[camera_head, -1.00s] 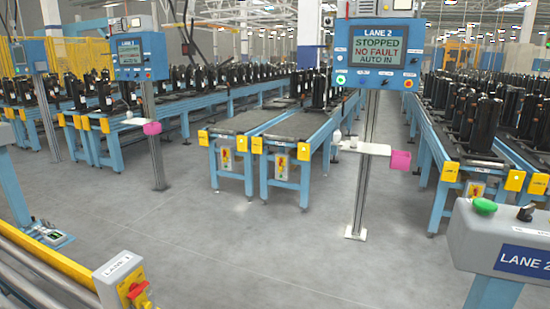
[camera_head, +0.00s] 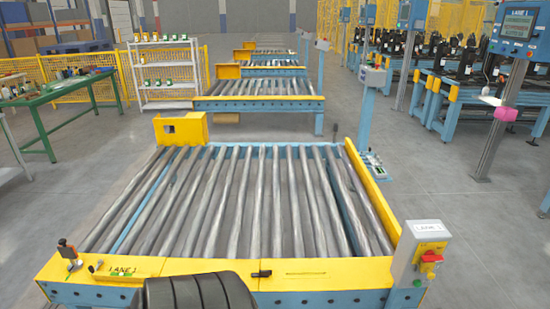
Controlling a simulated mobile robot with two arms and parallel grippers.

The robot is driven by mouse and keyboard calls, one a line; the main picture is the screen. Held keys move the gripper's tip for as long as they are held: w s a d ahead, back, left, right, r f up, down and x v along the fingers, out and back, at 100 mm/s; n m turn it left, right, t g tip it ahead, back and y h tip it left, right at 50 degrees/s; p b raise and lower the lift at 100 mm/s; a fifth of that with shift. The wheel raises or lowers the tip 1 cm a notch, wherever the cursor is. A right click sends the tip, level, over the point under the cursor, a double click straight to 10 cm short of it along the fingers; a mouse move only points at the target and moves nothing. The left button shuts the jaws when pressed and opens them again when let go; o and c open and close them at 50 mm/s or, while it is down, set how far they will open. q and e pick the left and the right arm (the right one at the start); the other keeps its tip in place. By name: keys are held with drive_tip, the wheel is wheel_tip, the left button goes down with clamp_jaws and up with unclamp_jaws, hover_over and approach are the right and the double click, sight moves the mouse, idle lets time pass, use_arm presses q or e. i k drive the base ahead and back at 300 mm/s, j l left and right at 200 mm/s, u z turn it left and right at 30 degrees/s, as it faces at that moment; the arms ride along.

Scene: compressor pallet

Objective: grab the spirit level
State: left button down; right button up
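I cannot make out a spirit level for certain. Small green and white items (camera_head: 373,165) sit on a low blue stand at the conveyor's right side. They are too small to identify.
A LANE 1 control box (camera_head: 424,250) with a red switch stands at the conveyor's front right corner. A green table (camera_head: 60,97) and a white shelf rack (camera_head: 168,105) stand at the back left. Bare grey floor (camera_head: 75,200) lies left of the conveyor.

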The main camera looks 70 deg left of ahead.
sight(100, 276)
drive_tip(key=u, duration=2.1)
